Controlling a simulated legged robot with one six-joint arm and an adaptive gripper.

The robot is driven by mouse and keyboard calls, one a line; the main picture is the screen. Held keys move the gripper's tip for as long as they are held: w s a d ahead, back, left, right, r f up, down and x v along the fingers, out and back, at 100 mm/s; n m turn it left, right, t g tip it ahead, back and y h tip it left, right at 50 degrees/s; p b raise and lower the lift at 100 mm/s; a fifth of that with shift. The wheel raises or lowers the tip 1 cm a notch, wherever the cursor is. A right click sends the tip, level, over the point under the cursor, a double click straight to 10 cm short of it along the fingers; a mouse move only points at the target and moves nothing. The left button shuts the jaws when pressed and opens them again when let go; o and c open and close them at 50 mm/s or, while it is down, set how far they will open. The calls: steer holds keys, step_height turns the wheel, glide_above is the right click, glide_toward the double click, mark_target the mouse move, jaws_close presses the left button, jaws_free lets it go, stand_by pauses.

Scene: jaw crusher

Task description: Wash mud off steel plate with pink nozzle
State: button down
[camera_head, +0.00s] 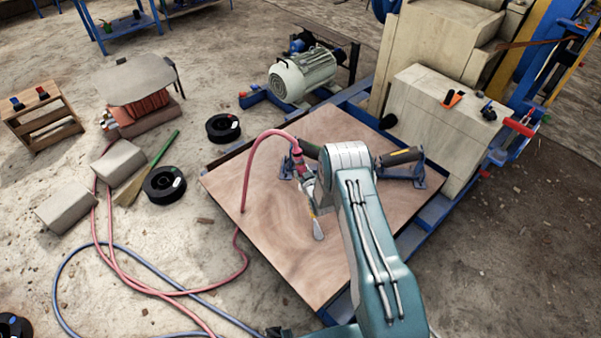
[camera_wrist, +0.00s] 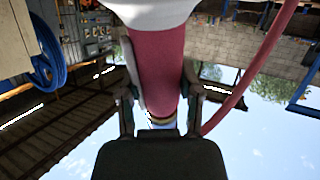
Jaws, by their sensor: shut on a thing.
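The steel plate (camera_head: 275,235) lies in a dark-edged frame in the middle of the head view. Its surface is reddish brown with swirling darker streaks, and my arm hides part of its right side. My gripper (camera_head: 308,184) is over the plate, shut on the pink nozzle (camera_head: 299,163). In the wrist view the pink nozzle (camera_wrist: 158,70) sits between the two fingers of my gripper (camera_wrist: 158,98). A small pale elongated shape (camera_head: 318,230) shows below the gripper against the plate; I cannot tell whether it is the tip or water.
A pink hose (camera_head: 255,155) arches from the nozzle over the plate to the floor. A blue hose (camera_head: 150,264) lies at lower left. Black spools (camera_head: 223,128), a broom (camera_head: 135,182) and grey blocks (camera_head: 66,207) lie left. A motor (camera_head: 302,76) and crusher body (camera_head: 445,125) stand behind.

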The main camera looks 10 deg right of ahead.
steer(key=d, duration=0.1)
steer(key=s+d, duration=0.1)
steer(key=shift+d+r, duration=0.1)
steer(key=shift+d, duration=0.2)
steer(key=shift+s+d, duration=0.15)
steer(key=shift+s, duration=0.95)
steer(key=shift+s+d, duration=1.8)
steer(key=shift+s, duration=0.7)
steer(key=shift+s+a, duration=2.7)
steer(key=shift+a, duration=1.6)
steer(key=w+a, duration=0.5)
steer(key=w, duration=0.3)
steer(key=shift+w+a, duration=0.2)
